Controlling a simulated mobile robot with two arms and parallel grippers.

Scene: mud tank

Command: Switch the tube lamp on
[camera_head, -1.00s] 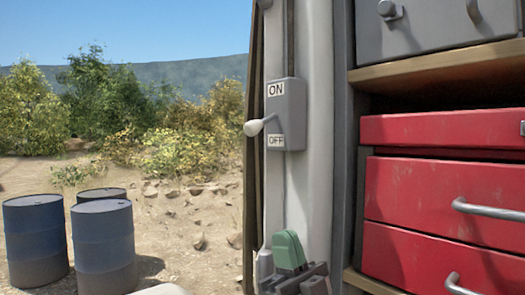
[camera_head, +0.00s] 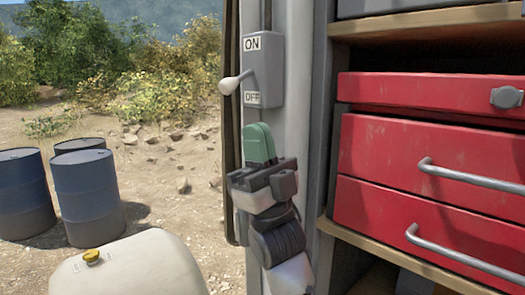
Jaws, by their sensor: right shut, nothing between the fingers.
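The grey switch box (camera_head: 264,72) is mounted on a pale post, with an ON label at its top and an OFF label at its bottom. Its lever (camera_head: 229,86) has a pale knob and sticks out to the left, at about the height of the OFF label. My right gripper (camera_head: 258,143) points upward just below the box. Its green fingers are together and empty, and they look apart from the lever. The tube lamp is not in view, and neither is my left gripper.
Red drawers (camera_head: 430,165) with metal handles stand in a wooden-shelved cabinet on the right. Several plants and blue barrels (camera_head: 88,190) are outside on sandy ground to the left. The space left of the lever looks free.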

